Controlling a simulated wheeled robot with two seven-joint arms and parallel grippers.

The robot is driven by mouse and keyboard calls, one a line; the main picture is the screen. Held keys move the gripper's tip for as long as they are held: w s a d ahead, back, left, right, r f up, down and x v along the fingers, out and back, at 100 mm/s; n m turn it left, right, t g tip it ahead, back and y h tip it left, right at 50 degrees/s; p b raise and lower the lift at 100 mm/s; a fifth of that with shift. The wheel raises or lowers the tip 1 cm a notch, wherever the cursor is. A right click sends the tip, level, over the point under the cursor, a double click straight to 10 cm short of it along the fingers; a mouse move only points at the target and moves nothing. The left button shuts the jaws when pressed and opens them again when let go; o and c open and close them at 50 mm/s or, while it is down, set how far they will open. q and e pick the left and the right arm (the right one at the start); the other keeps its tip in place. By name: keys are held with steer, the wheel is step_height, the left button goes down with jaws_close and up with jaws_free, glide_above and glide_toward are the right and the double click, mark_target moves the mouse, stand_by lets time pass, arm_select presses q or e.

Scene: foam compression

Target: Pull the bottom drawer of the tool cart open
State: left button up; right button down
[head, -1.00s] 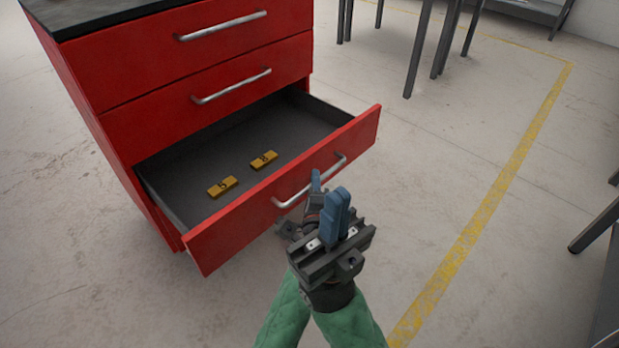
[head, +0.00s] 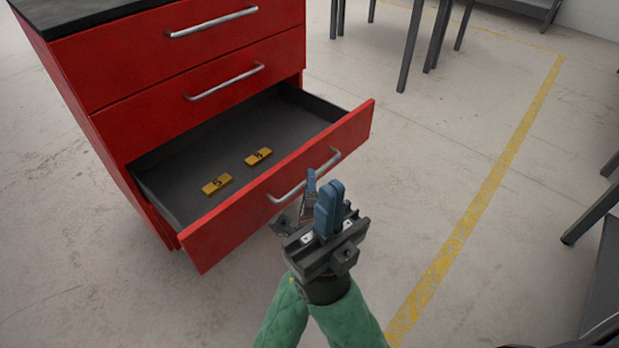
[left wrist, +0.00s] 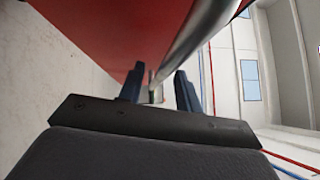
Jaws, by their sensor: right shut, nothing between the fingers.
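The red tool cart (head: 190,60) is at the left in the head view. Its bottom drawer (head: 285,185) stands well out from the cart, its grey inside showing. The drawer's silver handle (head: 305,178) also shows in the left wrist view (left wrist: 202,28). My left gripper (head: 310,187) is close by the handle, partly hidden behind my right one. In the left wrist view its fingers (left wrist: 159,88) are apart, with the handle's far end showing in the gap; I cannot tell whether they touch it. My right gripper (head: 328,208) is shut and empty, in front of the left one.
Two small yellow-brown blocks (head: 217,184) (head: 258,156) lie in the drawer. The two upper drawers are shut. Dark table legs (head: 411,50) stand at the back, and more dark legs (head: 590,215) at the right edge. The floor right of the drawer is clear, with a yellow line (head: 470,215).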

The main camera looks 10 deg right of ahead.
arm_select(q)
steer(key=shift+v, duration=2.9)
